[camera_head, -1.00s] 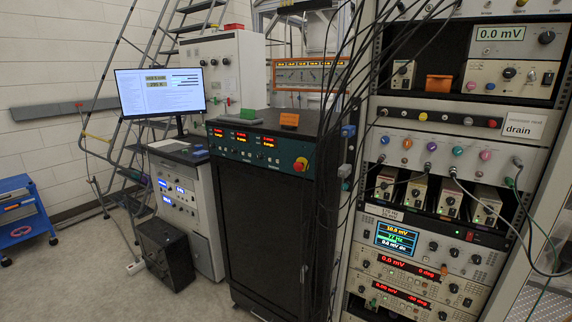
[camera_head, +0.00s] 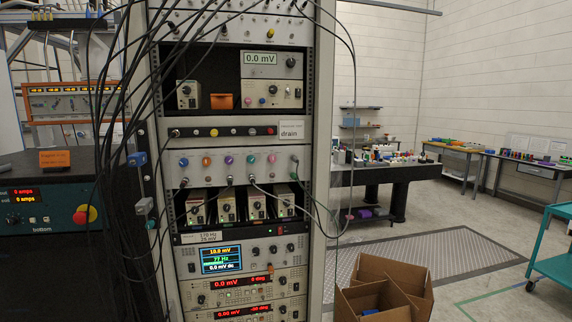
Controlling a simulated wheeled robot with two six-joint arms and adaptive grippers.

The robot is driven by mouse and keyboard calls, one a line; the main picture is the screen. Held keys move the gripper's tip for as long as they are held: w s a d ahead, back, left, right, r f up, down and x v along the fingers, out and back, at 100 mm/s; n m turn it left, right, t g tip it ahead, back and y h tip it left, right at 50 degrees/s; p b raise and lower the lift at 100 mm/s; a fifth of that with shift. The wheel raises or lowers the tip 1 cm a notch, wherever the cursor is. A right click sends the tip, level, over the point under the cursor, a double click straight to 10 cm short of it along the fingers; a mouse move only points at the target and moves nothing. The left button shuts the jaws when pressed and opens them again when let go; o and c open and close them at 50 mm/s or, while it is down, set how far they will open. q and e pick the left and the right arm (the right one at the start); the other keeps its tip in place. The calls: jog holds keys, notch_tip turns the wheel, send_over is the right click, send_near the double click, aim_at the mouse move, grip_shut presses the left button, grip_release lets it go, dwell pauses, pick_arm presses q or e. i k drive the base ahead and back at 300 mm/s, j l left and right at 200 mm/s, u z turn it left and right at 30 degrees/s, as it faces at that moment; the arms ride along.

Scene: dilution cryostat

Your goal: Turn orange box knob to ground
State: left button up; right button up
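A small orange box (camera_head: 222,101) sits on a rack shelf, below and left of the 0.0 mV meter; no knob on it can be made out. A second orange box (camera_head: 55,158) lies on top of the black cabinet at the left. A rack panel (camera_head: 216,172) carries a row of coloured knobs, among them an orange one (camera_head: 206,161). I cannot tell which the task names, and any ground marking is too small to read. Neither of my grippers is in view.
Black cables hang over the left of the instrument rack (camera_head: 318,130). An open cardboard box (camera_head: 382,290) stands on the floor right of it. A black table (camera_head: 385,172) and a teal cart (camera_head: 552,262) are further right. Floor between them is clear.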

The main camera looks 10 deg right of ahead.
aim_at(206, 161)
jog(key=i+j, duration=0.1)
jog(key=i, duration=0.35)
jog(key=i+j, duration=0.15)
jog(key=i, duration=0.3)
jog(key=i+j, duration=0.1)
jog(key=i, duration=0.3)
